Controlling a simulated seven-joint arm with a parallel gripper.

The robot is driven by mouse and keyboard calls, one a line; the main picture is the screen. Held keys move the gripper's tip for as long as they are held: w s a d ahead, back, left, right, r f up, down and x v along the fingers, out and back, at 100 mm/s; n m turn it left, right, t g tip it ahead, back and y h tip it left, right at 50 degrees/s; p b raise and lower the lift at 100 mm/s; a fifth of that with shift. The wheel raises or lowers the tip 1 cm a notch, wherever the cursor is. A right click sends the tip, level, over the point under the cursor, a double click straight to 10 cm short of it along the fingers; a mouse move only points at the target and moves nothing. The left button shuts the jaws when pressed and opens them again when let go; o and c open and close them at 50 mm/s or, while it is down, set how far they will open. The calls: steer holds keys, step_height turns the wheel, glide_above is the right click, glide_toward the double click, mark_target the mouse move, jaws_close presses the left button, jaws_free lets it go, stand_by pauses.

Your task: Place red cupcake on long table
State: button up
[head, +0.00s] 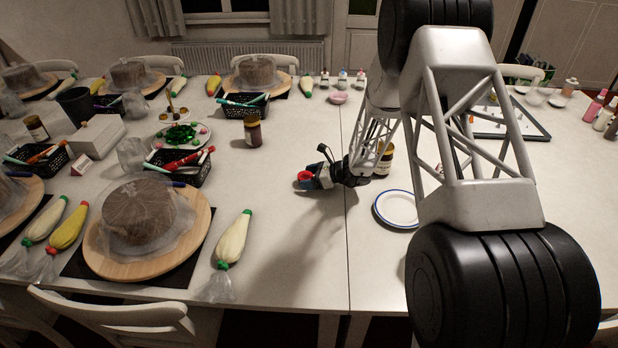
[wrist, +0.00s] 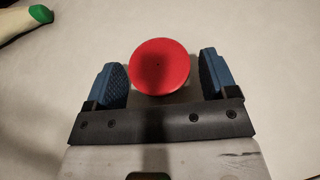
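The red cupcake (head: 304,176) is at the long white table (head: 290,260), near its middle, and shows as a round red top (wrist: 160,66) in the wrist view. My gripper (head: 309,180) is low over the table at the cupcake. In the wrist view, its two blue fingers are spread on either side of the cupcake. A gap shows on the right and a narrower one on the left, so the gripper looks open. The cupcake's underside is hidden, and I cannot tell whether it rests on the table.
A white plate with a blue rim (head: 398,208) lies to the right. A brown jar (head: 253,132) stands behind left. A piping bag (head: 233,240) and a covered cake on a round wooden board (head: 190,245) are at front left. The table in front of my gripper is clear.

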steer(key=shift+r, duration=0.15)
steer(key=v, duration=1.2)
stand_by(0.3)
steer(key=shift+s, duration=0.1)
stand_by(0.6)
steer(key=s+d+r+n+g+h, duration=0.1)
steer(key=s+r+n+g+h, duration=0.3)
steer(key=s+r, duration=0.7)
steer(key=s+d+r+n+t+h, duration=0.1)
steer(key=s+d+r+n, duration=0.1)
steer(key=s+r+n, duration=0.65)
steer(key=s+d+r+n+t+h, duration=0.1)
steer(key=s+d+r+n+h, duration=0.1)
steer(key=s, duration=0.8)
steer(key=s+d+r+n+t+h, duration=0.1)
steer(key=s+d+r+n+h, duration=0.2)
steer(key=s, duration=0.7)
steer(key=s+d+r+n+t+h, duration=0.1)
steer(key=s+d+r+n+h, duration=0.1)
steer(key=s, duration=0.8)
steer(key=shift+s+d+r+n+h, duration=0.15)
steer(key=shift+d+r+h, duration=0.3)
steer(key=shift+r, duration=0.5)
steer(key=shift+s+d+r+n+h, duration=0.1)
steer(key=shift+d+r+h, duration=0.15)
steer(key=shift+d+r, duration=0.55)
